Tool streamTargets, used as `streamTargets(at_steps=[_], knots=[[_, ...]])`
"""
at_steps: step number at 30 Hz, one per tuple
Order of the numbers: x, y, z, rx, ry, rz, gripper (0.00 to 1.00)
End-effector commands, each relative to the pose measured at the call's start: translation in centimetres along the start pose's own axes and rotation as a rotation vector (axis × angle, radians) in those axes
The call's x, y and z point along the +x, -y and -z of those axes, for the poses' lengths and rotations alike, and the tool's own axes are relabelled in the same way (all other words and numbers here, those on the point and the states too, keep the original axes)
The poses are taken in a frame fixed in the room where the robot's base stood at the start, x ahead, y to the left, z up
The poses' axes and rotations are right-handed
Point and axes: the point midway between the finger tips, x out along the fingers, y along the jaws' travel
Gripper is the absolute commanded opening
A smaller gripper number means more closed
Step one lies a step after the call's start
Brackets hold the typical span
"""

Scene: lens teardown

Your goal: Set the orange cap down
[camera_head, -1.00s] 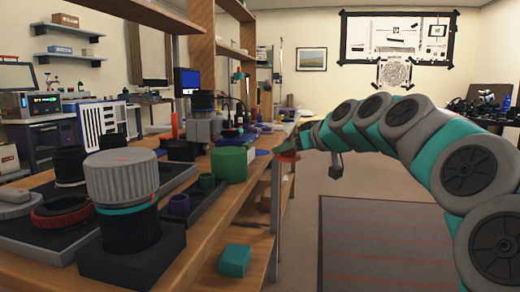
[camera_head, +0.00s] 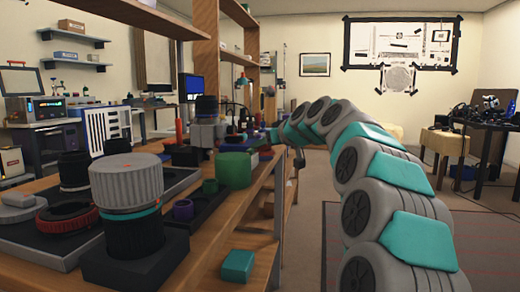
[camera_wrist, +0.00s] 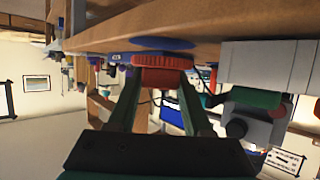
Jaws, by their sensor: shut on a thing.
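The orange cap (camera_wrist: 160,77) is a round, ribbed, red-orange piece between the two fingertips of my gripper (camera_wrist: 162,84) in the wrist view. My gripper is shut on it. The cap is close to the wooden bench top (camera_wrist: 220,35) and a flat blue disc (camera_wrist: 162,44). I cannot tell whether it touches either. In the head view my gripper (camera_head: 274,136) is small, at the bench's far right edge, and the cap cannot be made out there.
A large grey-topped lens (camera_head: 127,180) stands on the near bench. A teal block (camera_head: 237,265) lies on the lower shelf.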

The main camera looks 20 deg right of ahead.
Motion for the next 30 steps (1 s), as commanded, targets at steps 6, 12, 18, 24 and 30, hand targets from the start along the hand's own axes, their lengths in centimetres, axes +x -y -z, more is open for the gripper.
streamTargets(at_steps=[6,12,18,24,30], knots=[[1.6,-0.1,0.4,0.001,0.004,-0.001,0.0],[2.5,0.0,0.2,0.002,0.002,0.001,0.0],[2.8,-0.1,-0.6,0.001,0.001,0.0,0.0],[2.8,-0.1,-0.6,0.0,0.001,-0.001,0.0],[3.0,0.0,-0.9,0.0,0.001,0.0,0.53]])
